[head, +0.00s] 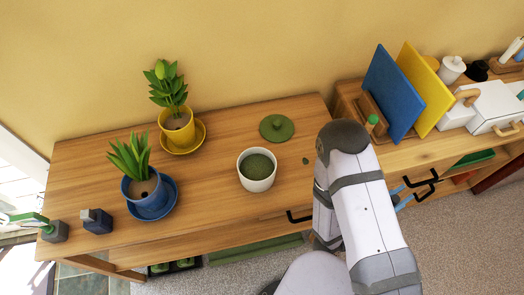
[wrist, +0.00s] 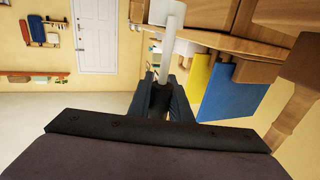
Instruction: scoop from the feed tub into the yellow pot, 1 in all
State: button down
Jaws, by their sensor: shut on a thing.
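The feed tub (head: 244,176) is a white round tub with dark green feed inside, standing open near the middle of the wooden table. The yellow pot (head: 178,136) holds soil and a leafy plant with a yellow-green bud, on a yellow saucer at the table's back. My gripper (wrist: 161,97) shows in the wrist view, its dark fingers shut on a slim thing, apparently the scoop (wrist: 159,78). Its bowl and any load cannot be made out. In the head view my arm hides the gripper, right of the tub.
A blue pot (head: 138,190) with a plant stands on a blue saucer at the left. Blue (head: 392,92) and yellow (head: 425,88) boards stand upright at the right.

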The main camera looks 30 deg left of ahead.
jog(key=shift+r, duration=0.1)
jog(key=shift+r+p, duration=1.7)
jog(key=shift+r, duration=0.25)
jog(key=shift+w, duration=0.1)
